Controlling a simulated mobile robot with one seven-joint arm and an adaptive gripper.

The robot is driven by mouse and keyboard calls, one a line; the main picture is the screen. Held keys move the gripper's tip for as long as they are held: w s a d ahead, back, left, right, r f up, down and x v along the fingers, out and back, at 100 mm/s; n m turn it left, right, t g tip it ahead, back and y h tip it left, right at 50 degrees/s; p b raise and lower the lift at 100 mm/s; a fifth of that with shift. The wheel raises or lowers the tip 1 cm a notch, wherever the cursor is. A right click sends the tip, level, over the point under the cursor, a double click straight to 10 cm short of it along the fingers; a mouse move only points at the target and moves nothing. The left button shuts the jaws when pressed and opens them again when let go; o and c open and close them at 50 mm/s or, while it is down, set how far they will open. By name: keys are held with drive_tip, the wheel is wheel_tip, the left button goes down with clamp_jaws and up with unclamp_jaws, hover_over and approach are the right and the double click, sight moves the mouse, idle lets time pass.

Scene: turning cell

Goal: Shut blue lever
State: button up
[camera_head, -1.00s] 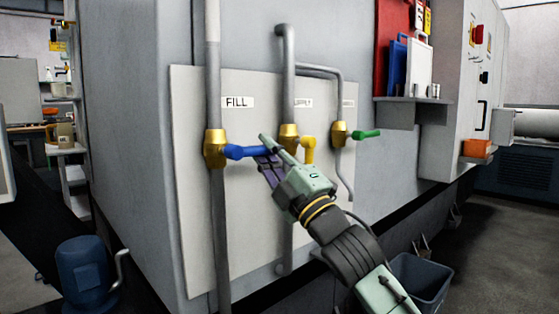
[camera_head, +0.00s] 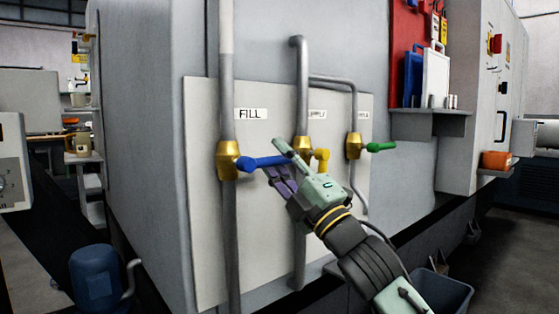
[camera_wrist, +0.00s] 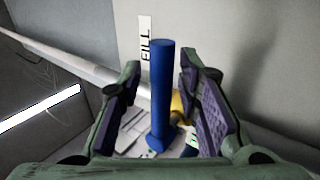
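The blue lever (camera_head: 264,161) sits on a brass valve (camera_head: 228,160) on the left pipe, beside the "FILL" label (camera_head: 251,114). It sticks out to the right, nearly level and crosswise to the upright pipe. My gripper (camera_head: 274,160) is at the lever's free end. In the wrist view the blue lever (camera_wrist: 161,90) stands between the two fingers of my gripper (camera_wrist: 160,95). The fingers are apart, with gaps visible on both sides of the lever. Part of the lever's end is hidden by a finger in the head view.
A yellow lever (camera_head: 322,158) is close to the right of my gripper, on the middle valve (camera_head: 303,148). A green lever (camera_head: 380,147) is farther right. A grey bin (camera_head: 443,290) stands below. A blue motor (camera_head: 95,278) stands at lower left.

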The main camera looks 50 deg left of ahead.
drive_tip(key=shift+d, duration=0.1)
drive_tip(key=v, duration=1.2)
idle(0.4)
